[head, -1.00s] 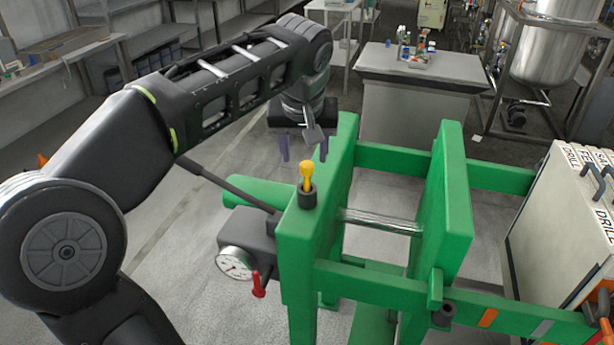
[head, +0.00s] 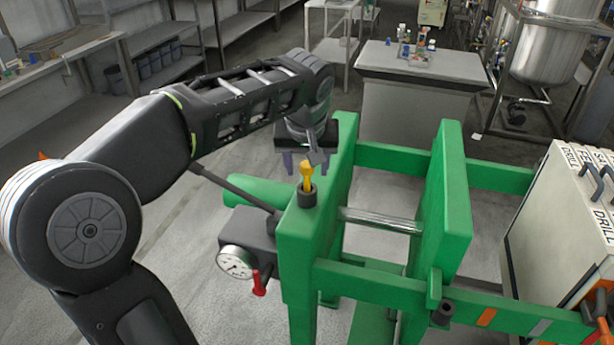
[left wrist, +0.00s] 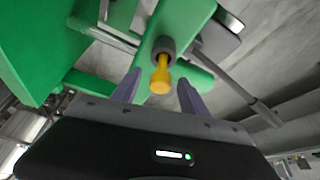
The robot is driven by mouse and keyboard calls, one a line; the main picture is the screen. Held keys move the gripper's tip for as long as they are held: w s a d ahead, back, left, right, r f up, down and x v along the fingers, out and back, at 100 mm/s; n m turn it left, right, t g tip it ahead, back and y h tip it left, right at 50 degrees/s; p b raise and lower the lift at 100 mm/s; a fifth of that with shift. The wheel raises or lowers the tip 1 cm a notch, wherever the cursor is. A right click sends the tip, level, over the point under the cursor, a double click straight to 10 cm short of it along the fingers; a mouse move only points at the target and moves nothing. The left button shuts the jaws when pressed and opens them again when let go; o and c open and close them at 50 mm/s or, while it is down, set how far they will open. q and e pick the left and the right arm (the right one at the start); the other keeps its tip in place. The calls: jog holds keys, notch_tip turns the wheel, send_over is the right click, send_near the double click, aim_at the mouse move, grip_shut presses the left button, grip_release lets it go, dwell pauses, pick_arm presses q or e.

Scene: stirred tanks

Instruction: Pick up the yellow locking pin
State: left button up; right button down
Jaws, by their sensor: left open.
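The yellow locking pin (head: 307,175) stands upright in a dark round socket (head: 307,196) on top of the green press frame (head: 318,225). In the left wrist view the pin (left wrist: 160,78) shows between and beyond the two finger tips. My left gripper (head: 302,164) is open and empty, just behind the pin in the head view. Its fingers (left wrist: 158,88) lie on either side of the pin's line in the wrist view, with clear gaps. Its near finger is partly hidden behind the pin and frame. My right gripper is not in view.
A pressure gauge (head: 235,262) and a red handle (head: 258,283) sit on the frame's left side. A black lever (head: 233,188) slants up toward my left arm. A cream drill cabinet (head: 560,220) stands at the right. A table with bottles (head: 420,75) is behind.

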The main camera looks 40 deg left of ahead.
pick_arm(q)
jog(key=shift+c, duration=0.3)
grip_shut()
dwell(0.3)
